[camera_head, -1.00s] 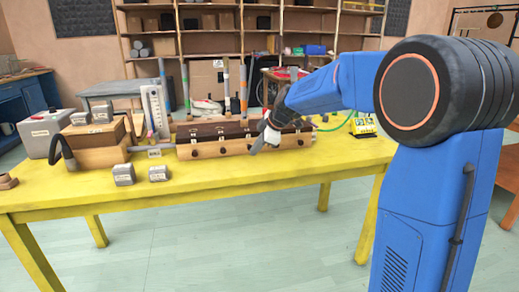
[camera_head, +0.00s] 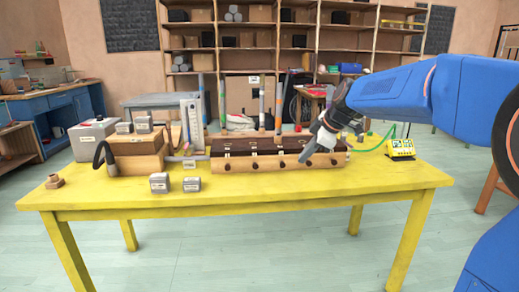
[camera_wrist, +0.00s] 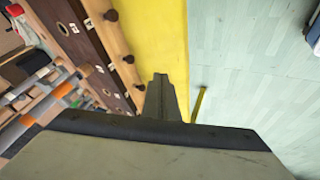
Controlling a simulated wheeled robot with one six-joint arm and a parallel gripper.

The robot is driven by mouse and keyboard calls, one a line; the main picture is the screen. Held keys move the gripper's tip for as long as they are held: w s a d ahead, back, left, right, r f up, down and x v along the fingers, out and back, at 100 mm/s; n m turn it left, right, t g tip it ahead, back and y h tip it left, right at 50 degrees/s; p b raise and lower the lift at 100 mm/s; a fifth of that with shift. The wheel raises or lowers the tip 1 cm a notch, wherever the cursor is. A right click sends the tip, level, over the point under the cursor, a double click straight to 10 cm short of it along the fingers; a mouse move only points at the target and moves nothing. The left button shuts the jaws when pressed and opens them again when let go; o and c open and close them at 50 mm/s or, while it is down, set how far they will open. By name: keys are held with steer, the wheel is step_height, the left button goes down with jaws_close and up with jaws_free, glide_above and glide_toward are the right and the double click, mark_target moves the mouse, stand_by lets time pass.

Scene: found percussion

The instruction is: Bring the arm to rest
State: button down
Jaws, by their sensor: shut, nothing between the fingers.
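My gripper (camera_head: 310,153) shows in the head view at the end of my blue arm, in front of the right part of a long wooden box. In the wrist view my gripper (camera_wrist: 161,95) has its fingers together, with nothing between them, over the yellow table edge. The long wooden box (camera_head: 240,165) has a dark top and several dark knobs along its front. It also shows at the upper left of the wrist view (camera_wrist: 108,38). I cannot tell from these views how far the fingertips are from the box.
The yellow table (camera_head: 260,200) carries grey labelled blocks (camera_head: 159,182), a wooden block (camera_head: 138,150), a grey case (camera_head: 94,138) and a yellow device (camera_head: 400,149) with a green cable. Shelves (camera_head: 270,40) stand behind. A blue bench (camera_head: 60,110) is at left. The floor in front looks clear.

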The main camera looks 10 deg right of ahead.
steer(key=s+d+f+m+h, duration=0.1)
steer(key=s+f+m, duration=0.4)
steer(key=s, duration=0.8)
steer(key=s+d+f+m+h, duration=0.1)
steer(key=s+f+m, duration=0.4)
steer(key=s, duration=0.8)
steer(key=s+d+f+m+g+h, duration=0.1)
steer(key=s+f+m, duration=0.4)
steer(key=s, duration=0.8)
steer(key=shift+d+h, duration=0.5)
steer(key=shift+d, duration=0.5)
